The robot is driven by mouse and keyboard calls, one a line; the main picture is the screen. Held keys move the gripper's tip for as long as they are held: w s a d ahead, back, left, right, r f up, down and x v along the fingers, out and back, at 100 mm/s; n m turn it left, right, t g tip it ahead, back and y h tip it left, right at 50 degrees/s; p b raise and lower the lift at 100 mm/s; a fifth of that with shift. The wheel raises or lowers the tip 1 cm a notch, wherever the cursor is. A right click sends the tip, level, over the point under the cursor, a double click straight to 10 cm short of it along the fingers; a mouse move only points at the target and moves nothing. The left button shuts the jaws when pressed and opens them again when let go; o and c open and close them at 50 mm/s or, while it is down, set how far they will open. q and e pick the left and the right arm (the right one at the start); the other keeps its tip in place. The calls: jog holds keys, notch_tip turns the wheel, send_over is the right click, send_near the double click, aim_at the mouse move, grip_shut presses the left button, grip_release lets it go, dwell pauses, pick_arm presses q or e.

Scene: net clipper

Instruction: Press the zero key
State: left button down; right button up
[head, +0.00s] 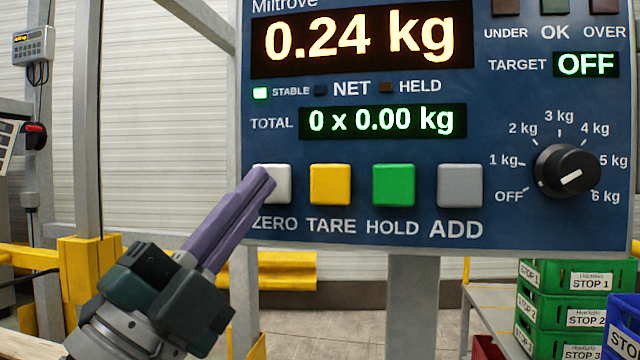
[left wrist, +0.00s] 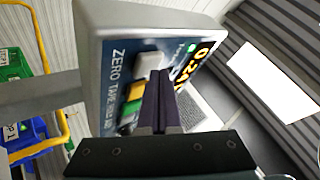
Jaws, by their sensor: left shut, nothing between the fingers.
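The white ZERO key (head: 283,186) is the leftmost of the row of keys on the blue scale panel (head: 520,120). It also shows in the left wrist view (left wrist: 149,62). My left gripper (head: 264,178) is shut and empty. Its purple fingertips overlap the left part of the key in the head view. I cannot tell whether they touch it. The main display (head: 362,37) reads 0.24 kg, and the STABLE light (head: 260,93) is lit green. The total display (head: 383,121) reads 0 x 0.00 kg. My right gripper is not in view.
The yellow TARE key (head: 330,185), green HOLD key (head: 393,185) and grey ADD key (head: 460,186) stand to the right. A black dial (head: 566,171) is at far right. Green crates (head: 545,310) are stacked at lower right. A yellow rail (head: 285,270) runs behind the gripper.

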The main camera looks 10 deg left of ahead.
pick_arm(q)
jog(key=shift+w, duration=0.3)
jog(key=shift+s, duration=0.1)
dwell(0.4)
jog(key=shift+s+p, duration=0.4)
jog(key=shift+s, duration=0.35)
jog(key=s+p, duration=0.2)
jog(key=s, duration=0.3)
jog(key=shift+a, duration=0.1)
jog(key=shift+w+p, duration=0.1)
jog(key=shift+p, duration=0.25)
